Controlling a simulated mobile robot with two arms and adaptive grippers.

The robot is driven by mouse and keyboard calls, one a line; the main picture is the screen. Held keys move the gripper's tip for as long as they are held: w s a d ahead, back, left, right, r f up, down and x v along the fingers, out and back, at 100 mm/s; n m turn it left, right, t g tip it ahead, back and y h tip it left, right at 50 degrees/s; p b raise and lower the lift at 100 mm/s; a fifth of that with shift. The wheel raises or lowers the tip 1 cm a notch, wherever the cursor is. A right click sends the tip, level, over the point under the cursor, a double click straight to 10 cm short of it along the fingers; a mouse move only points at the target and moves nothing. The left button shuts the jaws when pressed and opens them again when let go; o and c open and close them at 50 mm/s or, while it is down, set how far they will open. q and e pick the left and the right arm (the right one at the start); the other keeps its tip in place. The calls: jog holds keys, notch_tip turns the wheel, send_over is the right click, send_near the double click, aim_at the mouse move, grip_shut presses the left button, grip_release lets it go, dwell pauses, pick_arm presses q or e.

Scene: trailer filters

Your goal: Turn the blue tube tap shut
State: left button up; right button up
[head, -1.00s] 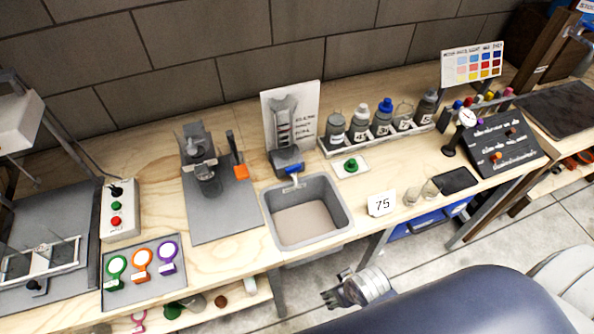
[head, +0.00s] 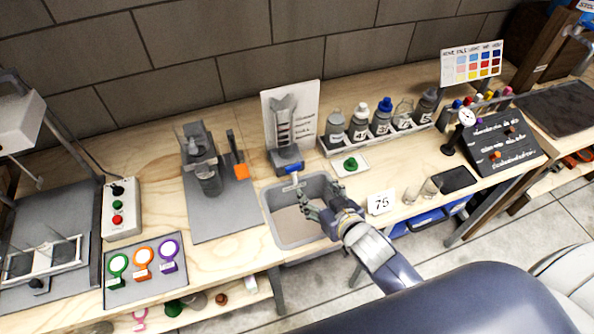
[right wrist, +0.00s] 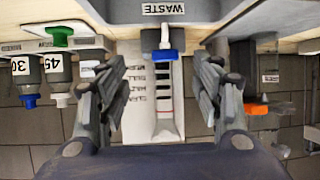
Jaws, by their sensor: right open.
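The blue tap (head: 293,169) sits at the foot of a stand with a printed white board (head: 304,100), at the back edge of the grey basin (head: 268,222). In the right wrist view, which is upside down, the blue tap (right wrist: 163,53) shows beside a "WASTE" label (right wrist: 163,9). My right gripper (head: 312,199) is over the basin, in front of the tap. Its fingers (right wrist: 157,90) are spread wide and empty, on either side of the tap's line in the wrist view, and not seen touching it. My left gripper is out of view.
A rack of bottles (head: 360,128) and a green-capped piece on a white card (head: 350,164) stand right of the tap. A grey device with an orange part (head: 241,171) stands left.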

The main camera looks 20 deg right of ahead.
aim_at(294, 169)
jog(key=shift+t, duration=0.3)
jog(key=x, duration=0.4)
jog(key=p+x, duration=0.1)
jog(key=x, duration=0.2)
jog(key=r+x, duration=0.1)
jog(key=x, duration=0.3)
jog(key=shift+w+a+f, duration=0.1)
jog(key=shift+w+a, duration=0.35)
jog(key=shift+w, duration=0.1)
jog(key=shift+c, duration=0.6)
jog(key=shift+y, duration=0.3)
jog(key=c, duration=0.9)
